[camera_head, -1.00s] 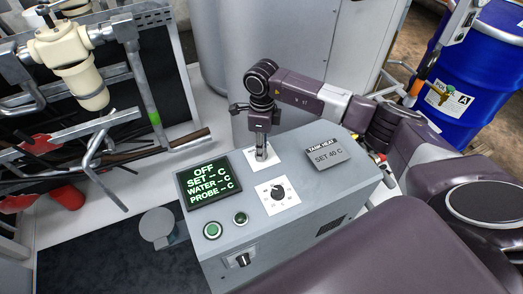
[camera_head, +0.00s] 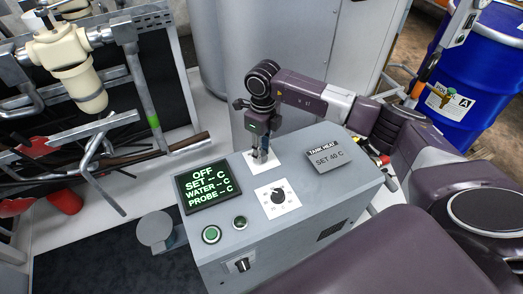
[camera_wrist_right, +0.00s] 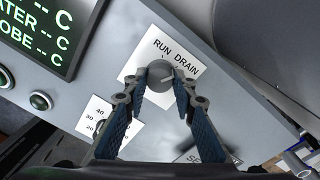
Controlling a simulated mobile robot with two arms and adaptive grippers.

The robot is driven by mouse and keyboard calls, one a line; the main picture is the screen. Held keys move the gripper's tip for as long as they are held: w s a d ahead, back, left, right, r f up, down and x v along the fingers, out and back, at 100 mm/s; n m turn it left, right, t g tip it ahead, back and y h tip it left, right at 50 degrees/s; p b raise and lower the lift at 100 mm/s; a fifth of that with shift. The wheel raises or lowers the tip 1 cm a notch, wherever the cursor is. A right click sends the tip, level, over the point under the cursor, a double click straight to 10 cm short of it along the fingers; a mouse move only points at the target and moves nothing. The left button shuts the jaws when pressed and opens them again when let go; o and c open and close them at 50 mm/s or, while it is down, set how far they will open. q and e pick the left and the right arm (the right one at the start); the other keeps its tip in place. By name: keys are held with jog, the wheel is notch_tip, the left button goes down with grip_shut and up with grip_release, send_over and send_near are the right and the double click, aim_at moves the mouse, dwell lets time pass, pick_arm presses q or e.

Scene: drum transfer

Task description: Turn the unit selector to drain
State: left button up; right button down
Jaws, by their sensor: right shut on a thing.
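The unit selector (camera_wrist_right: 159,74) is a round grey knob on a white plate (camera_wrist_right: 138,62) marked RUN and DRAIN, on top of the grey control unit (camera_head: 285,230). A pale line on the knob slants up toward the DRAIN side. My right gripper (camera_head: 261,157) reaches down onto the plate from above. In the right wrist view its two blue-padded fingers (camera_wrist_right: 160,90) close on the knob from both sides. In the head view the fingers hide most of the knob. My left gripper is not in view.
A lit display (camera_head: 207,187) reads OFF. A dial (camera_head: 278,197), a green button (camera_head: 211,234) and a front switch (camera_head: 242,265) are near it. A blue drum (camera_head: 485,65) stands back right.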

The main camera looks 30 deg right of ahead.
jog(key=shift+w+r, duration=0.1)
jog(key=c, duration=1.6)
grip_release()
notch_tip(320, 180, up, 12)
jog(key=shift+d, duration=0.2)
